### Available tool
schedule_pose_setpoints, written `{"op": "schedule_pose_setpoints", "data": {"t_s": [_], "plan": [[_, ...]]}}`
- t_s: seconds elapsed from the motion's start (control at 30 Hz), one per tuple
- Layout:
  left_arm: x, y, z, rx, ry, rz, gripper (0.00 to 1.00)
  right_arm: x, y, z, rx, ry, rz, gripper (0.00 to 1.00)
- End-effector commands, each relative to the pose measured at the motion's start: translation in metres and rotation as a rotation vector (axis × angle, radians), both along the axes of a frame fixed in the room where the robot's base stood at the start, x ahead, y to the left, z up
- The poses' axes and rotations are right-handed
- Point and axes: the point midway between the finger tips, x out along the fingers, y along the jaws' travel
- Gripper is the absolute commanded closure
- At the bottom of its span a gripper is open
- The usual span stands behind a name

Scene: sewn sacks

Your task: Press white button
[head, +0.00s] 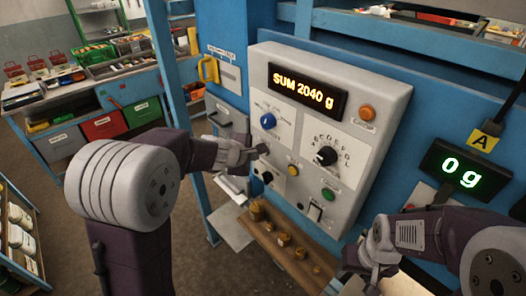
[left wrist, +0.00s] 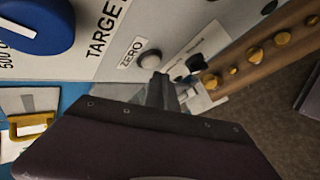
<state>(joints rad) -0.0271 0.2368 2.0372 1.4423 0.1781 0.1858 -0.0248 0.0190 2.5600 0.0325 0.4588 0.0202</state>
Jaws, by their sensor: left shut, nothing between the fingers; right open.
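A white round button (left wrist: 151,58) sits beside a label reading ZERO in the left wrist view, on the light grey control panel (head: 391,87). In the head view I cannot make it out; my left gripper covers that part of the panel. My left gripper (head: 262,149) is shut and empty, with its tips close to the panel below the blue knob (head: 268,121). In the left wrist view its fingertips (left wrist: 161,88) are just beside the button; I cannot tell whether they touch. My right gripper (head: 376,258) is open, low at the right.
The panel also carries an orange lamp (head: 367,113), a black dial (head: 326,156), a yellow button (head: 292,170) and a green button (head: 328,194). Its display (head: 306,91) reads SUM 2040 g; another display (head: 463,171) reads 0 g. Brass weights (head: 283,239) stand on a wooden ledge below.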

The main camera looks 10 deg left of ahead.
Motion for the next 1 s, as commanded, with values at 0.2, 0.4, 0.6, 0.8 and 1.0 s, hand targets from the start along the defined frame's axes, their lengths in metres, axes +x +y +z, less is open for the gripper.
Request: {"op": "schedule_pose_setpoints", "data": {"t_s": [0.2, 0.4, 0.6, 0.8, 1.0], "plan": [[0.0001, -0.0001, 0.0, 0.0, 0.0, 0.0, 1.0, 0.0, 0.0, 0.0001, 0.0, 0.0, 0.0, 0.42], [0.0049, -0.0043, 0.0005, -0.001, 0.001, -0.001, 1.0, 0.0, 0.0, 0.0018, 0.0, 0.0, 0.0, 0.42], [0.0067, -0.0054, 0.0001, 0.001, 0.0, -0.001, 1.0, 0.0, 0.0, 0.0018, 0.0, 0.0, 0.0, 0.42], [0.0069, -0.0054, 0.0002, 0.0, 0.0, 0.0, 1.0, 0.0, 0.0, 0.0019, 0.0, 0.0, 0.0, 0.42], [0.0084, -0.0066, 0.0004, 0.0, 0.0, 0.0, 1.0, 0.0, -0.0001, 0.0026, 0.0, 0.0, 0.0, 0.42]]}}
